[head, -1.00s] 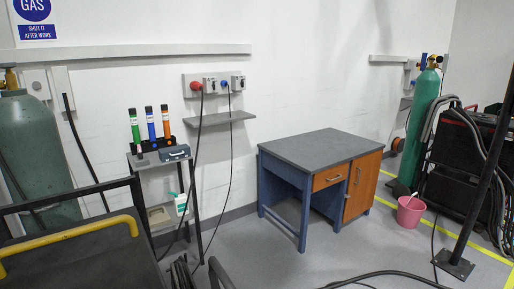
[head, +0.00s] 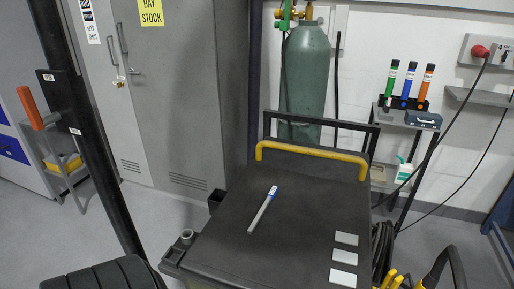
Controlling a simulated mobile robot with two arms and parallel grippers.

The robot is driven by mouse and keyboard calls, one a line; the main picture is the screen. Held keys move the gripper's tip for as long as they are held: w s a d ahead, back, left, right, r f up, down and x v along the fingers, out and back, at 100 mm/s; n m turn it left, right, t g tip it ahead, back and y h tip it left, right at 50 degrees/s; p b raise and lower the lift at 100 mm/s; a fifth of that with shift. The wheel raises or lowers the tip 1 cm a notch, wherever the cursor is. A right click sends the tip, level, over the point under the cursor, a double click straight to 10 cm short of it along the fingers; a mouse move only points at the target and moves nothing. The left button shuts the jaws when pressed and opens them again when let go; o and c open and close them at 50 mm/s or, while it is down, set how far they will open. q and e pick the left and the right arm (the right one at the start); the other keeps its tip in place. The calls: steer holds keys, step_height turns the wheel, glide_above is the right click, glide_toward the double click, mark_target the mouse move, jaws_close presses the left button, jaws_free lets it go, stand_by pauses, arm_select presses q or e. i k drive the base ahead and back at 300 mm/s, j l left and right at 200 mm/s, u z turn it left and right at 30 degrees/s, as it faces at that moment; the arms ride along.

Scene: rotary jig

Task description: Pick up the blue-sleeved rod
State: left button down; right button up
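A thin silver rod (head: 262,211) with a blue sleeve at its upper end lies slantwise on the dark top of a cart (head: 225,250). Its blue end points to the upper right, and nothing covers it. A small rack on a side stand farther back holds three upright pieces: a green one (head: 391,83), a blue one (head: 408,84) with a pale label, and an orange one (head: 425,86). Neither of my grippers is in view.
The cart has a yellow handle (head: 312,153) at its far edge and pale plates (head: 344,258) at its right. A gas cylinder (head: 306,75) and grey cabinet (head: 185,90) stand behind. A dark post (head: 90,130) rises at left. Cables hang at right.

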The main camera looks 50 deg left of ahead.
mark_target(271, 195)
steer(key=u, duration=1.4)
steer(key=j+z, duration=0.2)
steer(key=z, duration=0.15)
steer(key=j+z, duration=0.2)
steer(key=z, duration=0.15)
steer(key=j+z, duration=0.35)
steer(key=i+l, duration=0.05)
steer(key=l, duration=0.05)
